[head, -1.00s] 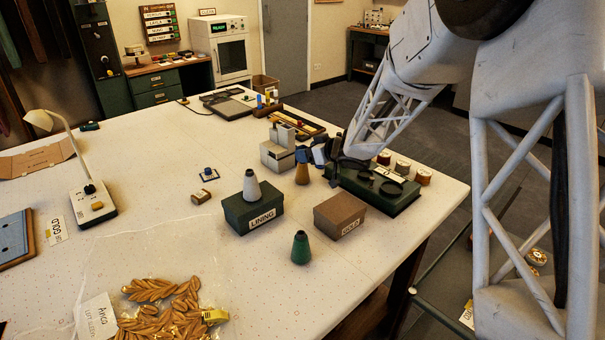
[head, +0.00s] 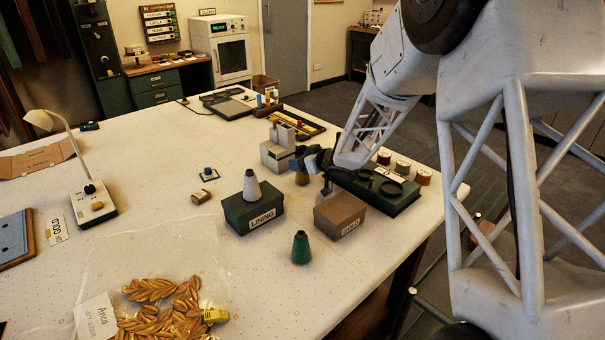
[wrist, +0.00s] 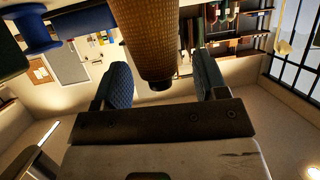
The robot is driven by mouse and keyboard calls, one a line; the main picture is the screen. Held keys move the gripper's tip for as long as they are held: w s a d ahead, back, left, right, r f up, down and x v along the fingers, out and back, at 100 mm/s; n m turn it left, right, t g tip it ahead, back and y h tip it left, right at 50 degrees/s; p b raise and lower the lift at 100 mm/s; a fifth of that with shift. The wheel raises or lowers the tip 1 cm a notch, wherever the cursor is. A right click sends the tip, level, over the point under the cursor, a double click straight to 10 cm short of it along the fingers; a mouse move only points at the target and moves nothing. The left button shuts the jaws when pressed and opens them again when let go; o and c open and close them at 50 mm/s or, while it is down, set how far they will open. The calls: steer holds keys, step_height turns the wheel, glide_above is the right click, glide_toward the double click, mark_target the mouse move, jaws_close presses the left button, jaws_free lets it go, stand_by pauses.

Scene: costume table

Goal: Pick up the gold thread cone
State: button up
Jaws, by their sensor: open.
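The gold thread cone (head: 302,179) stands on the table behind the two boxes. In the head view my gripper (head: 318,163) covers its upper part, and only its lower part shows. In the wrist view the cone (wrist: 150,38) is large, with a ribbed golden-brown surface, and its narrow tip comes between my two blue pads. My gripper (wrist: 163,84) is open, with a gap visible between the cone's tip and each pad. I cannot tell how far along the pads the cone lies.
The brown GOLD box (head: 340,213) and green LINING box (head: 253,212), with a grey cone (head: 251,187) on it, stand nearby. A green cone (head: 301,248) stands in front. A pale block (head: 277,157) and a dark green case (head: 385,190) flank my gripper.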

steer(key=shift+c, duration=0.2)
steer(key=c, duration=1)
steer(key=shift+r, duration=0.1)
steer(key=shift+r, duration=4.9)
